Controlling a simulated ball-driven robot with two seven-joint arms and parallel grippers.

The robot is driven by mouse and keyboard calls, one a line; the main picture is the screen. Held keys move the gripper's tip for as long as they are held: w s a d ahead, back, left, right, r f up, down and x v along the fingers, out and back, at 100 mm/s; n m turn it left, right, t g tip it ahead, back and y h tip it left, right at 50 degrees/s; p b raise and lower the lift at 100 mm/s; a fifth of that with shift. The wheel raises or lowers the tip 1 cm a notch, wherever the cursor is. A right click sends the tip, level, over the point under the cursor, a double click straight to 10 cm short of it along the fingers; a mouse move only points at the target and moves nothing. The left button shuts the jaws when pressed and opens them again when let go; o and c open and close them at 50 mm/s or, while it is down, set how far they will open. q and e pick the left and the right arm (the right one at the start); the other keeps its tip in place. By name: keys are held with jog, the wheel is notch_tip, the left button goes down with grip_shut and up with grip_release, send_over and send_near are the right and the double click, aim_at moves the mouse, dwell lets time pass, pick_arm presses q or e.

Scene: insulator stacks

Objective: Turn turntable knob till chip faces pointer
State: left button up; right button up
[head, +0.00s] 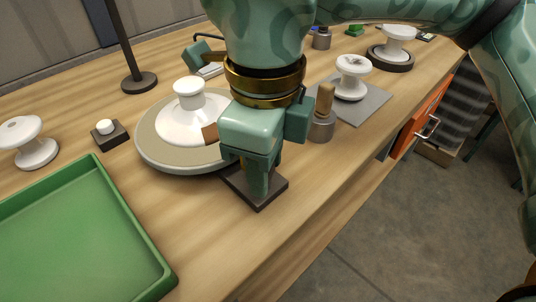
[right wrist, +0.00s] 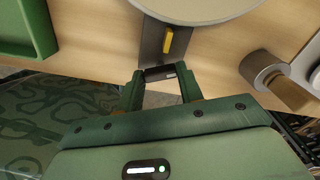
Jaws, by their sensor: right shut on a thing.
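The round turntable (head: 150,155) carries a white insulator (head: 180,122) with a knobbed top. A brown chip (head: 210,133) shows on the insulator's front-right skirt, beside my gripper, on the side towards the dark base (head: 277,190). I cannot tell whether it lines up exactly with the pointer. The yellow pointer (right wrist: 168,40) stands on that base in the right wrist view, between turntable and knob. My right gripper (right wrist: 160,80) points down over the base and is shut on the dark knob (right wrist: 158,72). It hides the knob in the head view. My left gripper is out of view.
A green tray (head: 150,262) lies front left. A white insulator (head: 33,145) and a small black block with a white button (head: 109,132) stand left. A wooden-handled tool in a metal cup (head: 322,120) stands close right of my gripper. Another insulator (head: 351,80) stands behind it.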

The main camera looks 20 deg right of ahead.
jog(key=shift+r, duration=0.1)
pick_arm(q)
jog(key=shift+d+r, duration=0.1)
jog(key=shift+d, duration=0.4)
pick_arm(e)
jog(key=shift+n, duration=0.5)
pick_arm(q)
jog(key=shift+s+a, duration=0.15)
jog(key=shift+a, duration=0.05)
pick_arm(e)
jog(key=shift+w, duration=0.1)
jog(key=o, duration=1)
pick_arm(q)
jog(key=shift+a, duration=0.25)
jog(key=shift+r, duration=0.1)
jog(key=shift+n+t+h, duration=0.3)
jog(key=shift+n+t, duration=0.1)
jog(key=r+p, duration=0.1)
jog(key=p, duration=0.1)
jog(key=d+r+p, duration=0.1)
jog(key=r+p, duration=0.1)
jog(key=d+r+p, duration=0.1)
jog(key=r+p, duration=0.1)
jog(key=p, duration=0.1)
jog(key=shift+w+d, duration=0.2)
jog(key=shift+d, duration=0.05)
pick_arm(e)
notch_tip(320, 180, up, 16)
jog(key=shift+r, duration=0.1)
